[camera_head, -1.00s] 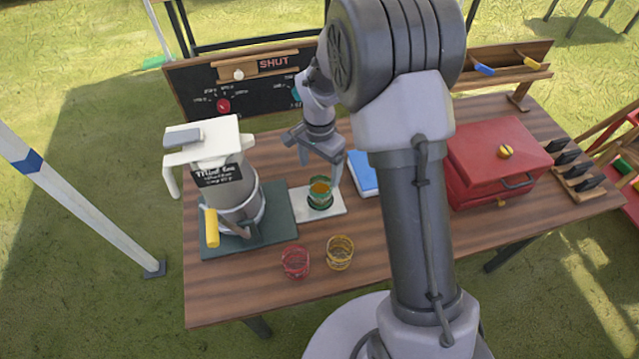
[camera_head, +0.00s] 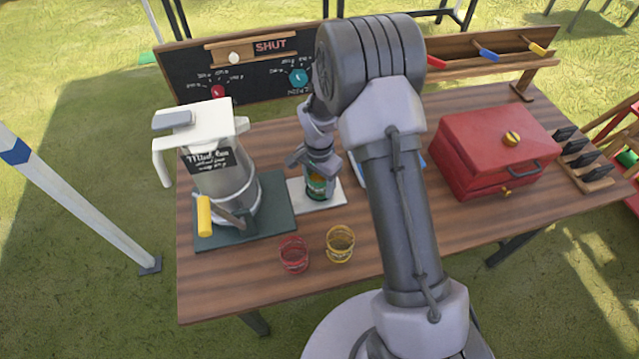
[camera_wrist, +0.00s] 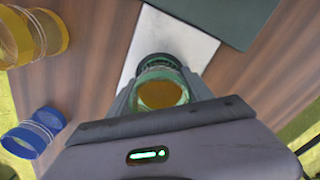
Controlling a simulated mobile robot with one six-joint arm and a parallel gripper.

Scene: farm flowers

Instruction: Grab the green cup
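The green cup (camera_head: 316,187) stands upright on the white mat (camera_head: 333,194), with amber liquid inside. In the wrist view the green cup (camera_wrist: 160,90) shows from above, at the middle. My gripper (camera_head: 318,176) is down at the cup, with one finger on each side of it. In the wrist view the fingers of my gripper (camera_wrist: 160,98) lie close along the cup's sides. I cannot tell whether they press on it. The gripper hides part of the cup.
A red cup (camera_head: 294,254) and a yellow cup (camera_head: 340,243) stand at the front. A blue cup (camera_wrist: 33,132) shows only in the wrist view. A white-lidded dispenser (camera_head: 222,165) stands left on a dark green mat (camera_head: 272,205). A red box (camera_head: 480,145) is at right.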

